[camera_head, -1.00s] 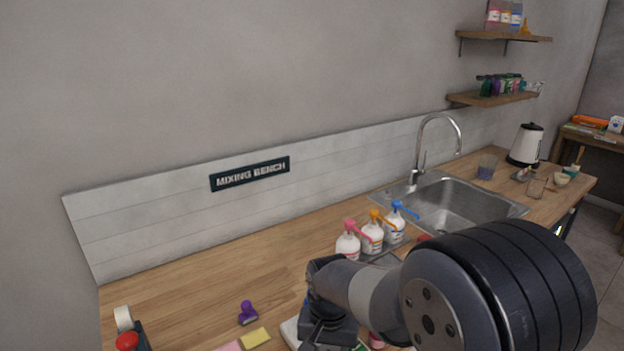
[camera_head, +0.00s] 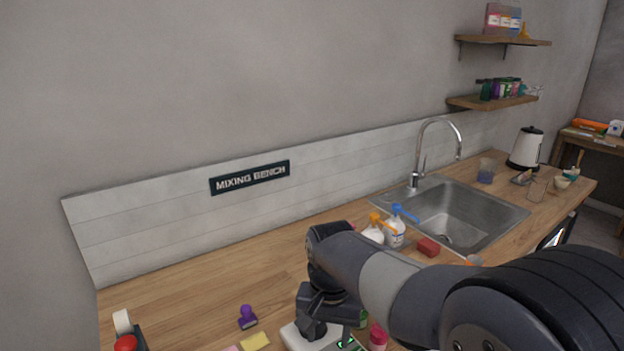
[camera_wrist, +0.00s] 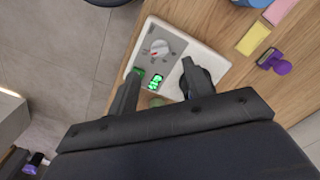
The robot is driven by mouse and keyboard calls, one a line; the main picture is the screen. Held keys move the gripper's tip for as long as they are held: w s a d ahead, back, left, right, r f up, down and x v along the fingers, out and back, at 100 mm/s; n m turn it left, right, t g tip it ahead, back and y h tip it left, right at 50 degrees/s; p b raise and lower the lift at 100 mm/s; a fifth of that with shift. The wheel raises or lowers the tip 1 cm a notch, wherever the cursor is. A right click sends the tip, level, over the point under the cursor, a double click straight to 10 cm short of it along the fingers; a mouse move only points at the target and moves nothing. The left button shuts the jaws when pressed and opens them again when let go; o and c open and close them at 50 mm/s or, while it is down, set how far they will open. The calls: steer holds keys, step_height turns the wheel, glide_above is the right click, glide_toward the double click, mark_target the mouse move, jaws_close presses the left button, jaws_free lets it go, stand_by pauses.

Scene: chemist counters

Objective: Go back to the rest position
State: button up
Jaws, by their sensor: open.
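My gripper (camera_wrist: 160,82) is open in the wrist view, with its two fingers apart and nothing seen between them but the device below. Under it lies a white device (camera_wrist: 180,45) with a round dial (camera_wrist: 161,49) and a lit green display (camera_wrist: 155,82). In the head view my gripper (camera_head: 318,325) hangs over the same white device (camera_head: 292,335) at the front of the bench, and my arm reaches in from the lower right. My fingertips are hard to make out there.
A red block (camera_head: 429,247) lies by the sink (camera_head: 455,212). A purple stamp (camera_head: 247,317) and a yellow pad (camera_head: 255,341) lie left of the device. The bench top further back left is clear.

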step_height(320, 180, down, 7)
steer(key=shift+f, duration=0.1)
steer(key=shift+f+n, duration=0.1)
steer(key=shift+n, duration=0.2)
steer(key=n, duration=0.5)
steer(key=shift+n+p, duration=0.3)
steer(key=n, duration=0.6)
steer(key=n+p, duration=0.1)
steer(key=n, duration=1)
steer(key=shift+n+p, duration=0.3)
steer(key=shift+n, duration=0.1)
steer(key=shift+d, duration=0.1)
